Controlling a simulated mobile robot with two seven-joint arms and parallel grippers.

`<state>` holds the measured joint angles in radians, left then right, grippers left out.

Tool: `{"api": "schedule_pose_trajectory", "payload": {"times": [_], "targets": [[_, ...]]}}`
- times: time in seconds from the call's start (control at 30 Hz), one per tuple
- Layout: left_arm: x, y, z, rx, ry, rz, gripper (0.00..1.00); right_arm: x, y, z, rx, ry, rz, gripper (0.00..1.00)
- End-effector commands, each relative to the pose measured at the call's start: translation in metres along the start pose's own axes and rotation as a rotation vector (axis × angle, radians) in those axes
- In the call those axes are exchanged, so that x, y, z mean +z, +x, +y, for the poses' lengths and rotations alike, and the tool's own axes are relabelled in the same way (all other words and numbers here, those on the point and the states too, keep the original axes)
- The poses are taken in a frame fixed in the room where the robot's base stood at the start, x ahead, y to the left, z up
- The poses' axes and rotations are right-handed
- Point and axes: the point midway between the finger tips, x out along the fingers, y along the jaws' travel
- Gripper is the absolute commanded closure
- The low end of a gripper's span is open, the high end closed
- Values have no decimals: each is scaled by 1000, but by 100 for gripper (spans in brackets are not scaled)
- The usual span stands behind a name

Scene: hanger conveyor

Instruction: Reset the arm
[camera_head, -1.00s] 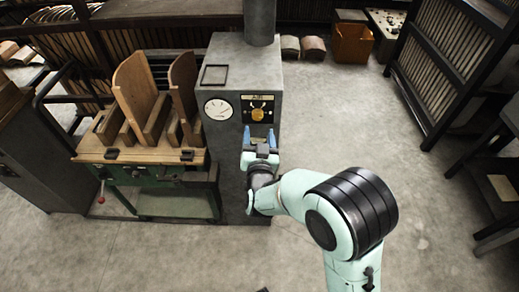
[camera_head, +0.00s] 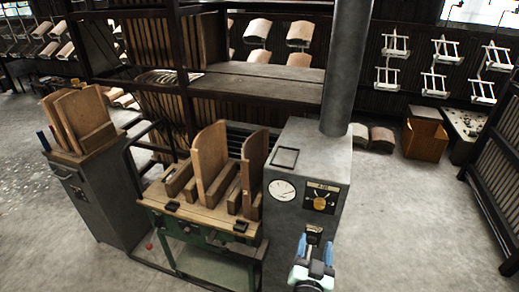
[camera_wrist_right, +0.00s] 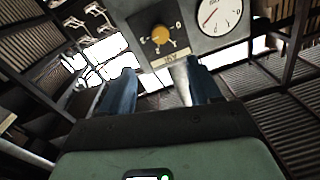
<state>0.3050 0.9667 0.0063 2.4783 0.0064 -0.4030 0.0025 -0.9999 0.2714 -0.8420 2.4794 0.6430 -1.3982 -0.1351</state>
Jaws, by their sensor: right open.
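My right gripper (camera_head: 315,246) is at the bottom of the head view, in front of the grey control cabinet (camera_head: 300,158). Its blue fingers are apart with nothing between them. The yellow knob (camera_head: 320,203) on the cabinet's front is just above the fingers in the head view. In the right wrist view the open fingers (camera_wrist_right: 160,88) point toward the cabinet face, with the knob (camera_wrist_right: 161,35) beyond them and apart from them. Most of my right arm is below the picture. My left gripper is not in view.
A round white gauge (camera_head: 282,190) is beside the knob. Left of the cabinet is a green-framed workbench (camera_head: 190,212) with upright curved wooden boards (camera_head: 209,160). A box cabinet (camera_head: 95,200) stands farther left. An orange bin (camera_head: 424,138) is at the back right. The floor at right (camera_head: 420,230) is clear.

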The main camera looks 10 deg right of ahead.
Motion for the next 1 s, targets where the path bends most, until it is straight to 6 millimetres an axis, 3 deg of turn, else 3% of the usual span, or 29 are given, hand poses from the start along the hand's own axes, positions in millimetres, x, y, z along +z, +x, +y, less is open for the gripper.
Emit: {"api": "schedule_pose_trajectory", "payload": {"times": [0.07, 0.17, 0.27, 0.37, 0.5, 0.63, 0.7, 0.8, 0.9, 1.0], "targets": [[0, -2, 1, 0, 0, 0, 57, 4, 1, -1, -6, -12, -16, 37], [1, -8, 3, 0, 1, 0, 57, 26, 3, -2, -29, -59, -92, 37], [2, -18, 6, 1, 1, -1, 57, 73, 1, 2, -62, -137, -254, 37], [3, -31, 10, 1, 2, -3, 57, 138, -14, 17, -90, -213, -490, 37], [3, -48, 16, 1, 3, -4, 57, 225, -64, 52, -104, -268, -864, 37], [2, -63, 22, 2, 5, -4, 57, 282, -136, 82, -104, -249, -1223, 37], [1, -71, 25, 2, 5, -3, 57, 300, -177, 91, -106, -213, -1396, 37], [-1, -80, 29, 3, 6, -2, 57, 311, -227, 95, -115, -151, -1593, 37], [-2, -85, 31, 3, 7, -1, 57, 313, -260, 93, -128, -97, -1720, 37], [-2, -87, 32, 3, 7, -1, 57, 313, -277, 91, -137, -65, -1786, 37]]}}
